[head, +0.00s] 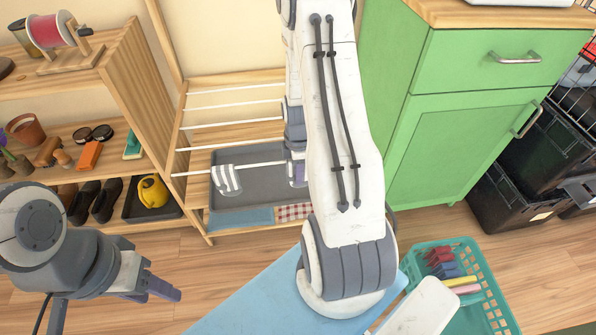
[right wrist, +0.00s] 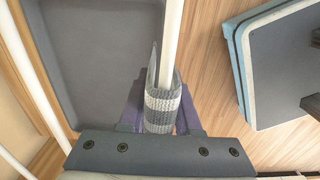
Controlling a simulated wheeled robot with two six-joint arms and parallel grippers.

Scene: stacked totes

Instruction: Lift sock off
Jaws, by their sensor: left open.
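A grey sock with a pale band (right wrist: 162,105) is draped over a white rod (right wrist: 172,35) in the right wrist view. The two purple fingers of my right gripper (right wrist: 162,118) stand on either side of it, close against its edges; I cannot tell whether they press on it. In the head view this gripper (head: 297,174) is at the front rod of the drying rack, and my arm hides the sock there. A grey-and-white striped cloth piece (head: 227,180) hangs further left on the same rod. My left gripper (head: 155,289) is open and empty, at lower left, away from the rack.
A grey tray (head: 262,202) lies below the rods, with folded cloths (head: 240,219) at its front. A blue board (head: 250,300) stands in front. A teal basket (head: 490,290) holds small coloured things. The green cabinet (head: 440,130) is right of the rack, wooden shelves (head: 130,75) left.

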